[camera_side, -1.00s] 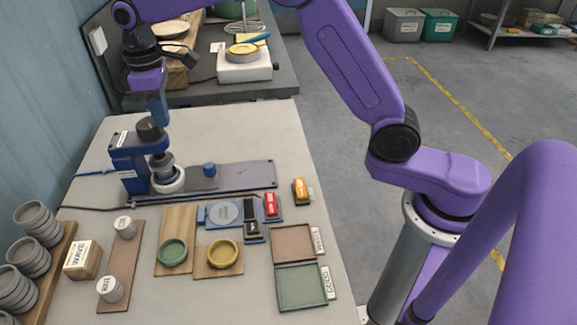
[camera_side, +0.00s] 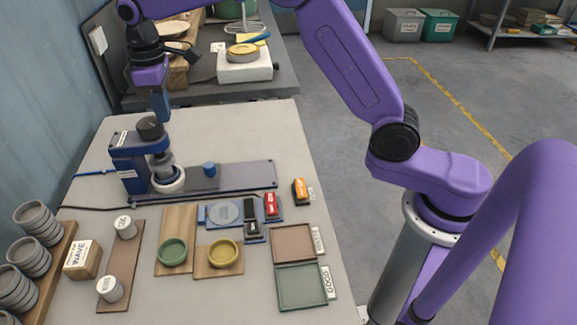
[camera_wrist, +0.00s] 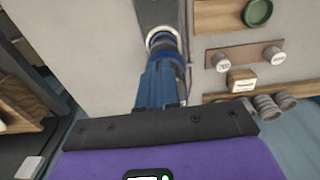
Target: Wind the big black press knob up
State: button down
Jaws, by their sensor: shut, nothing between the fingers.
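The big black press knob (camera_side: 150,128) sits on top of the blue press (camera_side: 128,157) at the back left of the table in the side view. A grey round ram (camera_side: 164,163) and a pale ring stand in front of the press column. My gripper (camera_side: 163,118) points down just above and to the right of the knob, its blue fingers shut and empty. Whether a fingertip touches the knob I cannot tell. In the wrist view the closed blue fingers (camera_wrist: 158,85) cover most of the press, and the knob is hidden behind them.
The press's dark base plate (camera_side: 235,176) runs right, with a small blue knob (camera_side: 210,169) on it. Green (camera_side: 173,252) and yellow (camera_side: 223,253) dishes, stamps and two trays (camera_side: 302,286) lie in front. A back bench (camera_side: 285,82) stands close behind my gripper.

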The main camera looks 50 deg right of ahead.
jog(key=shift+w+d+f, duration=0.6)
jog(key=shift+d+f, duration=0.1)
jog(key=shift+d, duration=0.15)
notch_tip(320, 180, up, 6)
jog(key=shift+s+r, duration=0.15)
jog(key=shift+r, duration=0.05)
dwell(0.8)
